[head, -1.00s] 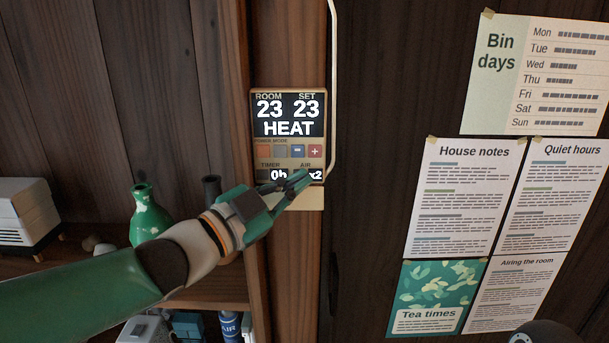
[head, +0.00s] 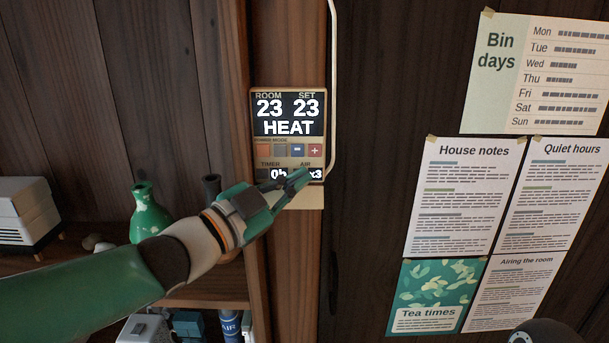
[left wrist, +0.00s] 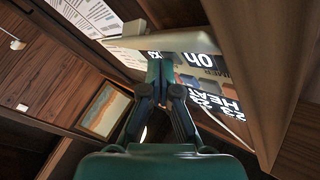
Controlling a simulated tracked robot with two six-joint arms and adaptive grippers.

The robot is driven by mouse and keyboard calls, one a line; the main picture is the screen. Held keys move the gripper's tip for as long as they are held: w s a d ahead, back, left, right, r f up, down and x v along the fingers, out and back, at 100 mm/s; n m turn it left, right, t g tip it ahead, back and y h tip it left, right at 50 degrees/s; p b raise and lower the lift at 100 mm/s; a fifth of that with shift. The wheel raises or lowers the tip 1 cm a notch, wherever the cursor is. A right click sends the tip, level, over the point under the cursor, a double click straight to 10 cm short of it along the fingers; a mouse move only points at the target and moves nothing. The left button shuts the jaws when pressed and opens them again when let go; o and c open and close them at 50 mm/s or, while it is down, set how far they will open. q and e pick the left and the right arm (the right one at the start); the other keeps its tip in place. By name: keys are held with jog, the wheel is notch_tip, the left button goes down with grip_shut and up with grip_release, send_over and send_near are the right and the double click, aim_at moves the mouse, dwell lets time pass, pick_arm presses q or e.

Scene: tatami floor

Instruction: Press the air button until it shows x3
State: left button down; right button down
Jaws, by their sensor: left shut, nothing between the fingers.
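The wall control panel (head: 288,128) is mounted on a wooden post in the head view. Its screen reads ROOM 23, SET 23 and HEAT. The timer field reads 0h, and the air field (head: 316,174) reads x3, partly covered by my fingers. My left gripper (head: 298,180) is shut and empty, with its fingertips at the lower right of the panel, over the air area. The air button itself is hidden behind the fingers, and I cannot tell whether they touch it. In the left wrist view the fingertips (left wrist: 160,60) are in front of the panel's lower display (left wrist: 198,60).
A pale ledge (head: 305,198) juts out just below the panel, and a pale cable (head: 333,90) runs down its right side. Shelves with a green bottle (head: 150,215) stand at left. Paper notices (head: 465,195) hang at right.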

pick_arm(q)
jog(key=shift+s+b, duration=0.3)
jog(key=shift+s, duration=0.4)
jog(key=s+b, duration=0.2)
jog(key=s, duration=0.3)
jog(key=shift+w+f, duration=0.1)
dwell(1.4)
